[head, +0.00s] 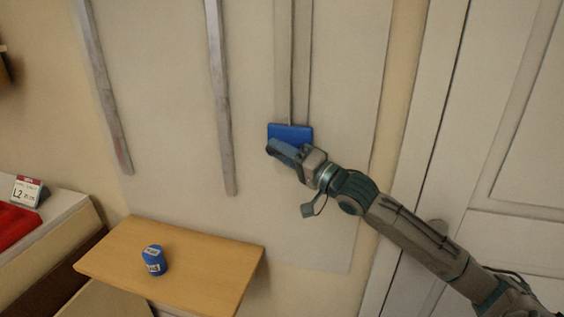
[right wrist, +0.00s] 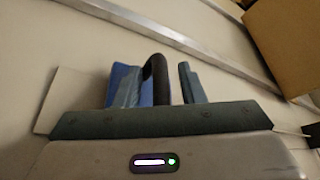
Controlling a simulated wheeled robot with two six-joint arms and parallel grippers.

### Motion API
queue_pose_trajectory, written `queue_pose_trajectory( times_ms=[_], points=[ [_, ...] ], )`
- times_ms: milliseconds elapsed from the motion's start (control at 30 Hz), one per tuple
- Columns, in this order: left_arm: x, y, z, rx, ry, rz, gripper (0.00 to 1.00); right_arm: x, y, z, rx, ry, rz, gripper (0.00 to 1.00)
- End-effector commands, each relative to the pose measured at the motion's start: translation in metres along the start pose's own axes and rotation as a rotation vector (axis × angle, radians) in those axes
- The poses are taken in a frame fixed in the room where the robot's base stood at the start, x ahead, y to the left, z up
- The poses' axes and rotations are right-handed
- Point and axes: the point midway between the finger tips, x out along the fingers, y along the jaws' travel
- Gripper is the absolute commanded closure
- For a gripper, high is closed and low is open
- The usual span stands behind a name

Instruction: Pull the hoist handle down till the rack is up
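The hoist handle is a blue block (head: 290,132) on a narrow vertical track on the wall panel, right of centre in the head view. In the right wrist view its blue plate (right wrist: 118,80) shows behind one finger, with a black grip bar (right wrist: 158,80) in front. My right gripper (head: 284,151) is at the handle. In the right wrist view its fingers (right wrist: 165,88) stand apart on either side of the black bar, with a narrow gap on the right side. I cannot make out a rack for certain. My left gripper is not in view.
Two grey rails (head: 220,95) run down the wall panel left of the handle. A wooden shelf (head: 215,260) below them carries a blue can (head: 154,260). A counter with a price sign (head: 28,191) and red item is at the left. A white door (head: 500,150) is at the right.

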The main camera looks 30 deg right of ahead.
Motion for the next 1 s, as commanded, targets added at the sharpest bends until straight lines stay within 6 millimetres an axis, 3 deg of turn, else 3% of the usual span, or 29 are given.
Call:
queue_pose_trajectory(
  times_ms=[333,533,1000],
  points=[
    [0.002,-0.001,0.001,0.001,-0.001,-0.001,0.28,0.000,0.000,0.000,-0.001,-0.002,0.001,0.64],
    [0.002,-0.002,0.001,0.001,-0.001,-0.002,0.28,0.000,-0.001,0.000,-0.001,-0.002,0.000,1.00],
    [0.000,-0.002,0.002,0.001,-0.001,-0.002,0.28,-0.003,0.013,0.009,0.001,-0.002,-0.001,1.00]
  ],
)
